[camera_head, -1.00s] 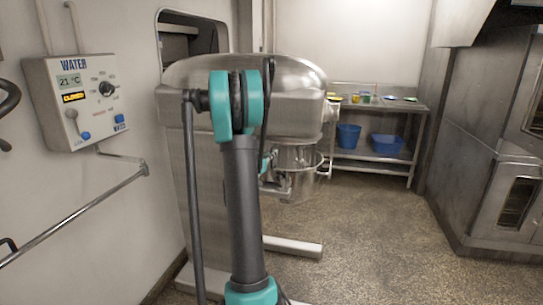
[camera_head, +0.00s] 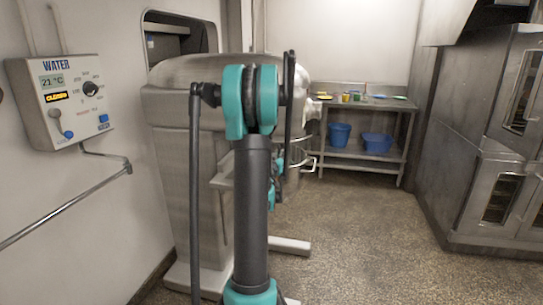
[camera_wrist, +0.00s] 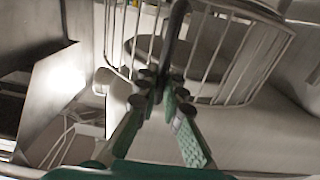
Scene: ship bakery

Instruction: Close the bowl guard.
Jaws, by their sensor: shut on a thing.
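The bowl guard (camera_wrist: 228,62), a cage of thin metal wires, fills the upper part of the wrist view. My gripper (camera_wrist: 163,88) is shut on a dark upright bar at the guard's near side, with both teal-padded fingers meeting around it. A pale rounded surface shows behind the wires. In the head view, the steel mixer (camera_head: 180,85) stands left of centre, partly behind my arm. Its bowl (camera_head: 298,172) shows only in part to the right of my arm. The guard and my gripper are mostly hidden there, so I cannot tell how far the guard is turned.
A water control panel (camera_head: 70,100) and a wall rail (camera_head: 70,205) are at the left. A steel table (camera_head: 365,102) with blue tubs (camera_head: 377,142) on its lower shelf stands at the back. Ovens (camera_head: 485,150) line the right. The speckled floor between is clear.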

